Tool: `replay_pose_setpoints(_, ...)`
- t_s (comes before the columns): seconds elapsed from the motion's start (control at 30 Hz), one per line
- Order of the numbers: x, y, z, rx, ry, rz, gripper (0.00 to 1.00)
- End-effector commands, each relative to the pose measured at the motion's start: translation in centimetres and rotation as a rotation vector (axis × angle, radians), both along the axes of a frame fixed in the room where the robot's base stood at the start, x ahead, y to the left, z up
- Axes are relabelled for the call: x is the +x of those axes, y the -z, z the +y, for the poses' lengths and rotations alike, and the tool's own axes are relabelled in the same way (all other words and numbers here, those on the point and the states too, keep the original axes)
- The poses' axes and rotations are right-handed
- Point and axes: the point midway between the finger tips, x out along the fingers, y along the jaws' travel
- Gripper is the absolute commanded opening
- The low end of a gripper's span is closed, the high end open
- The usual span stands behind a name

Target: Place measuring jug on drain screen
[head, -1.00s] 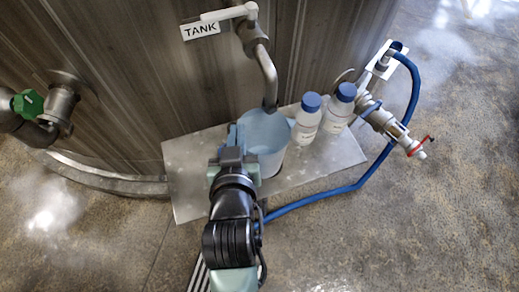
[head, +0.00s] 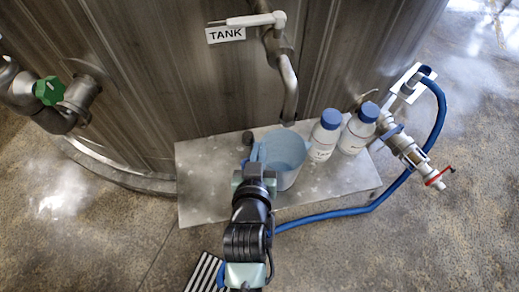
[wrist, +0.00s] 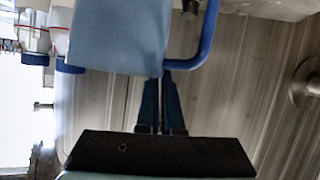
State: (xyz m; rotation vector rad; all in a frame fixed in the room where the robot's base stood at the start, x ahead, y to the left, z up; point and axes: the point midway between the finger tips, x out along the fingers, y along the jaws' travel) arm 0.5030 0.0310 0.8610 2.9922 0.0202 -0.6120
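The measuring jug (head: 285,157) is light blue and upright on the metal ledge, below the tank's spout. In the wrist view its pale blue body (wrist: 118,35) and curved blue handle (wrist: 208,38) fill the top. My gripper (head: 254,160) is at the jug's near left side. In the wrist view its fingers (wrist: 163,78) are close together at the handle and look shut on it; the tips are partly hidden. The drain screen (head: 205,272) is a black-and-white slatted grate on the floor, partly cut off at the bottom edge.
Two white bottles with blue caps (head: 324,137) (head: 357,132) stand right of the jug on the metal ledge (head: 205,180). A metal spout (head: 289,90) hangs close behind the jug. A blue hose (head: 345,211) runs in front of the ledge. The floor at left is clear.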

Motion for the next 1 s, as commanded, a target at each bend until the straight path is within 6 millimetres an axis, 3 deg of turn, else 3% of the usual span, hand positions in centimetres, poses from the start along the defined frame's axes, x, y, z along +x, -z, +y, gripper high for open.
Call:
replay_pose_setpoints(0.33, 0.0, 0.3, 0.0, 0.000, 0.000, -0.002, 0.00)
replay_pose_setpoints(0.5, 0.0, 0.3, 0.0, 0.000, 0.000, -0.001, 0.33)
replay_pose_setpoints(0.53, 0.0, 0.3, 0.0, 0.000, 0.000, -0.001, 0.34)
replay_pose_setpoints(0.87, 0.0, -0.1, 0.0, 0.000, 0.000, -0.001, 0.34)
replay_pose_setpoints(1.0, -1.2, -0.5, 0.0, 0.000, -0.001, 0.001, 0.34)
